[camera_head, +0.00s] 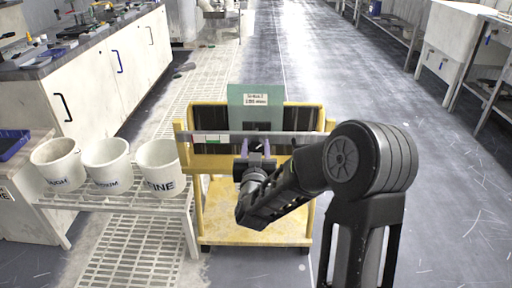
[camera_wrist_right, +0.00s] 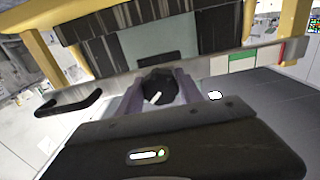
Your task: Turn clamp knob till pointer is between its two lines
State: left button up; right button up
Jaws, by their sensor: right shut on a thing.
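The clamp knob (camera_wrist_right: 158,84) is dark and round, with a short white pointer mark (camera_wrist_right: 155,97) on its face. It sits on the metal bar of a yellow cart. My right gripper (camera_wrist_right: 159,90) is shut on it, one purple-grey finger on each side. In the head view my right gripper (camera_head: 257,150) is at the middle of the cart's bar (camera_head: 285,138), and the knob is small and mostly hidden between the fingers. I cannot make out the two lines in either view. My left gripper is not in view.
The yellow cart (camera_head: 225,226) holds dark slabs and a green labelled plate (camera_head: 256,95). Its bar carries a green, white and red strip (camera_wrist_right: 257,57). Several white buckets (camera_head: 108,161) stand on a rack at left. The floor on the right is open.

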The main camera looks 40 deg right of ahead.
jog(key=m+b, duration=0.2)
jog(key=b, duration=0.1)
jog(key=shift+f+m, duration=0.15)
jog(key=shift+m, duration=0.25)
jog(key=m+b, duration=0.4)
jog(key=shift+a, duration=0.1)
jog(key=shift+m+b, duration=0.6)
jog(key=shift+m, duration=0.2)
jog(key=shift+m+b, duration=0.4)
jog(key=shift+m, duration=0.1)
jog(key=shift+r, duration=0.2)
jog(key=o, duration=1.3)
jog(key=shift+o, duration=0.2)
